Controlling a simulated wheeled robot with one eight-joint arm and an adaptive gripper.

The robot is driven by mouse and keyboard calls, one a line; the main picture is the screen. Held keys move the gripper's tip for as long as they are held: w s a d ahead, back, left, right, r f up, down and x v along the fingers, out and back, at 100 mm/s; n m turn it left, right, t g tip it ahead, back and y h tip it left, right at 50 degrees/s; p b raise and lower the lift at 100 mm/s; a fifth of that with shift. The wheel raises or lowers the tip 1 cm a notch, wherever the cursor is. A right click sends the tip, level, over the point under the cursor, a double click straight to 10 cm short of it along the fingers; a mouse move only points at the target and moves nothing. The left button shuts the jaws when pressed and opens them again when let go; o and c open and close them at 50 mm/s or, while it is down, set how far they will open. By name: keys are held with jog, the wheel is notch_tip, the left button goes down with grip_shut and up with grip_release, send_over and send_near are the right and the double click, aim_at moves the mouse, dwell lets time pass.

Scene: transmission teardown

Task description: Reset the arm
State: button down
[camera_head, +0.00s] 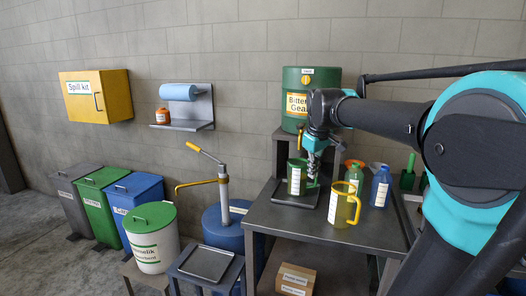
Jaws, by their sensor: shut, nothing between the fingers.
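My arm (385,117) reaches in from the right over the dark metal table (270,222). My gripper (313,172) points down at the table's back, beside or over a green measuring jug (296,178) with a white label. The gripper is shut with nothing seen in it. The fingertips are small and partly hidden by the jug, so I cannot tell whether they touch it.
A yellow jug (343,206), an orange container (354,172) and a blue bottle (381,186) stand close right of the gripper. A green drum (297,82) stands behind. A hand pump (223,185) on a blue drum (222,232) is left. Open air lies above the table's front.

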jog(key=s+f+m, duration=0.1)
jog(key=s+f, duration=0.1)
jog(key=f, duration=0.2)
jog(key=s+d+f+m, duration=0.1)
jog(key=s+f, duration=0.2)
jog(key=f, duration=0.2)
jog(key=s+f+m, duration=0.1)
jog(key=s+f, duration=0.1)
jog(key=f, duration=0.2)
jog(key=shift+s+d+f, duration=0.15)
jog(key=shift+d+f, duration=0.05)
jog(key=shift+d, duration=0.1)
jog(key=s+d+f+m, duration=0.1)
jog(key=s+f+m, duration=0.3)
jog(key=s+f, duration=0.8)
jog(key=shift+s+f+t, duration=0.25)
jog(key=shift+f+t, duration=0.15)
jog(key=shift+f, duration=0.15)
